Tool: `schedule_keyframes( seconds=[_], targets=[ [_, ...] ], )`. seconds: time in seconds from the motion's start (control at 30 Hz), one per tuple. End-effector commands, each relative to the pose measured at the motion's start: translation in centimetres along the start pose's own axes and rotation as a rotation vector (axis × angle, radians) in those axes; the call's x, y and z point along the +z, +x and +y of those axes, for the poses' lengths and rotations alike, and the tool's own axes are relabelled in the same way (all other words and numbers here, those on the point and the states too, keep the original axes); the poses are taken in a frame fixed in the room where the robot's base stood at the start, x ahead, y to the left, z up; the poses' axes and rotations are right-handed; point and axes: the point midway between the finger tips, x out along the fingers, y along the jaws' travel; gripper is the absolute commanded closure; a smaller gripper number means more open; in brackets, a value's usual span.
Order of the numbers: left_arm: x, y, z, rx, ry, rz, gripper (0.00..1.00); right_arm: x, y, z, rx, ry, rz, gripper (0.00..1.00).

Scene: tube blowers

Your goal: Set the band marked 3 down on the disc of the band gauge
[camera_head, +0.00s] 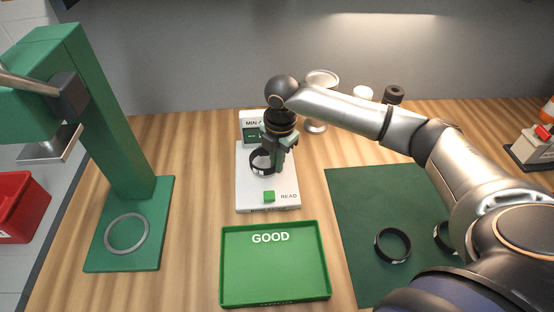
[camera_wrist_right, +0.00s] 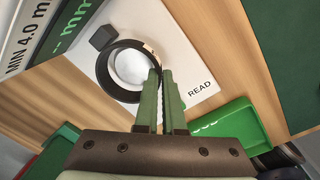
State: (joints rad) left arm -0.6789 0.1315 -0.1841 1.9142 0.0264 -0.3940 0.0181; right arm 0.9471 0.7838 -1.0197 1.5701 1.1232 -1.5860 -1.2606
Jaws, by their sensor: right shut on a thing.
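The band gauge (camera_head: 246,197) is a white plate with an upright display and a green READ button. My right gripper (camera_head: 278,168) is over it, shut on the wall of a black band (camera_head: 255,166). In the right wrist view the band (camera_wrist_right: 103,72) surrounds the pale disc (camera_wrist_right: 132,68), with my fingertips (camera_wrist_right: 163,78) at its edge. I cannot tell whether the band touches the gauge or hangs just above it. Its number is not readable. The display (camera_wrist_right: 62,35) shows dashes before "mm". My left gripper is not in view.
A green GOOD tray (camera_head: 275,275) lies in front of the gauge. A green mat (camera_head: 350,205) at right holds other black bands (camera_head: 379,249). A green stand (camera_head: 120,150) with a ring on its base is at left. Small items (camera_head: 362,93) stand behind my right arm.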

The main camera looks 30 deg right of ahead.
Motion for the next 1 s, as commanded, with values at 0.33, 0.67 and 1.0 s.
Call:
schedule_keyframes(
  seconds=[0.33,0.67,1.0],
  targets=[
    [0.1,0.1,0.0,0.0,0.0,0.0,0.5,0.0,0.9,-0.1,-0.001,-0.001,0.001,1.0],
    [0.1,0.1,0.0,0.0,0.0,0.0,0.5,0.0,1.2,-0.1,0.0,0.0,0.0,0.74],
    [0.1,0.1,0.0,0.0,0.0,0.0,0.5,0.0,1.2,-0.1,0.0,0.0,0.0,0.59]
  ],
)
